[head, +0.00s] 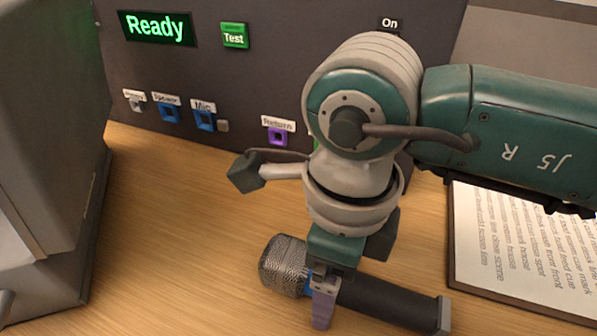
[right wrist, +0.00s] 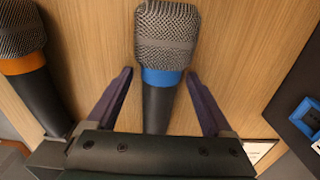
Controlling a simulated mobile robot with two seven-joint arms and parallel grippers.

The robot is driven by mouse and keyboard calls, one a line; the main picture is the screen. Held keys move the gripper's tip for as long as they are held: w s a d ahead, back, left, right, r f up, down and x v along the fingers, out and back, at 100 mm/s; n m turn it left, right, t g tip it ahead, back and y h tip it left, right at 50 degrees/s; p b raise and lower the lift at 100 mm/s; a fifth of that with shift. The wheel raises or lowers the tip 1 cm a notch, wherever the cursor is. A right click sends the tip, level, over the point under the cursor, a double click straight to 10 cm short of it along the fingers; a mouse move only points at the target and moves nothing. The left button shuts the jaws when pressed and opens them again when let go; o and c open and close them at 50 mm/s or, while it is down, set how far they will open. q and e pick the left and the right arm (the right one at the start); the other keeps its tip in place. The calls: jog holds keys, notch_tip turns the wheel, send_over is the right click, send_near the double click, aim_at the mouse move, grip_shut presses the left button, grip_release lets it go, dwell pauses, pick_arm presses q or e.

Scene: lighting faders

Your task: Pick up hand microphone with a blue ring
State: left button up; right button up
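The hand microphone with the blue ring (head: 285,264) lies on the wooden desk, its mesh head to the left and its dark handle running right. In the right wrist view, the microphone (right wrist: 164,35) lies between my fingers, its blue ring near the fingertips. My right gripper (head: 322,300) is over the microphone just behind the ring, hiding part of it. The right wrist view shows this gripper (right wrist: 159,76) open, with a gap on both sides of the microphone. My left gripper is not in view.
A microphone with an orange ring (right wrist: 22,62) lies left in the right wrist view. A dark panel (head: 270,75) with a green Ready display (head: 155,27) and labelled sockets stands behind. A grey cabinet (head: 45,140) is left, a printed sheet (head: 520,250) right. Desk left of the microphone is clear.

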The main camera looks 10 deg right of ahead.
grip_shut()
dwell(0.5)
